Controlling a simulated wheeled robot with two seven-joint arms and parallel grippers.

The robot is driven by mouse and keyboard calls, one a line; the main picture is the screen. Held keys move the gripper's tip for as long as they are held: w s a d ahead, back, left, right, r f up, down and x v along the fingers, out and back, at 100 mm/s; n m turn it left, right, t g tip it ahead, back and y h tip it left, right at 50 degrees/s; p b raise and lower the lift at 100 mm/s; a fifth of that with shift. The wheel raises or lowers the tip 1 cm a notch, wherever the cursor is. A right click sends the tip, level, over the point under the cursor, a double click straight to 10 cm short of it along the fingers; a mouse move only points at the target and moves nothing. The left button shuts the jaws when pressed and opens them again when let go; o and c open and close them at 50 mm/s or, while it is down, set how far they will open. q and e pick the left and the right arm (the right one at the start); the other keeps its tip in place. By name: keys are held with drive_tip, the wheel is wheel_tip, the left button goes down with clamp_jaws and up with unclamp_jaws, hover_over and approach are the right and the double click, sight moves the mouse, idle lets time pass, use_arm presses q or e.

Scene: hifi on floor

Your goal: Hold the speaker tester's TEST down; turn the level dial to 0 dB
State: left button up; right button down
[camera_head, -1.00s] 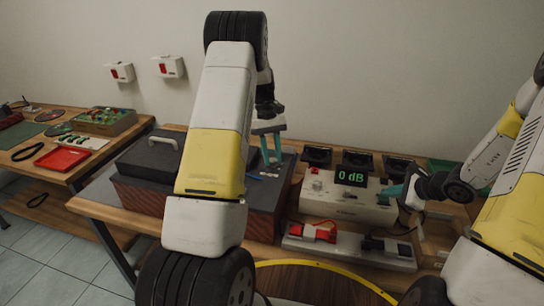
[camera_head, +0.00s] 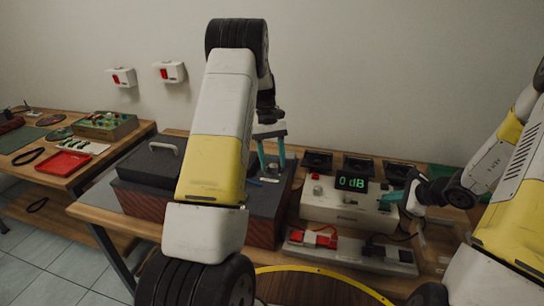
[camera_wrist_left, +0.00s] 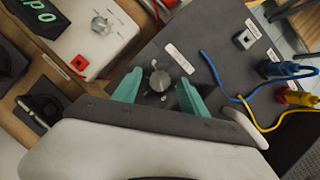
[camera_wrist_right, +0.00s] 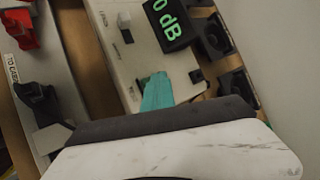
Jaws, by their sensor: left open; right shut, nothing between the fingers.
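The speaker tester (camera_head: 345,209) is a white box on the bench. Its green display (camera_head: 352,183) reads 0 dB. My right gripper (camera_head: 388,198) is shut and empty, its tips against or just above the tester's right end; the right wrist view also shows the tips (camera_wrist_right: 157,92). Whatever lies under them, including any TEST button, is hidden. A round grey dial (camera_wrist_left: 160,81) with marks around it is on the dark panel left of the tester. My left gripper (camera_wrist_left: 157,92) is open, one finger on each side of this dial, with visible gaps.
The tester's top carries a grey knob (camera_wrist_left: 101,26) and a red button (camera_wrist_left: 80,62). Blue and yellow cables (camera_wrist_left: 228,80) lie on the dark panel. Black speakers (camera_head: 317,160) stand behind the tester. A grey strip with red and black clamps (camera_head: 350,254) lies in front.

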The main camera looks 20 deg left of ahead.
use_arm(q)
drive_tip(key=v, duration=1.2)
drive_tip(key=shift+f, duration=0.1)
use_arm(e)
drive_tip(key=shift+r, duration=0.1)
idle(1.4)
drive_tip(key=shift+r, duration=0.85)
drive_tip(key=shift+r, duration=2.55)
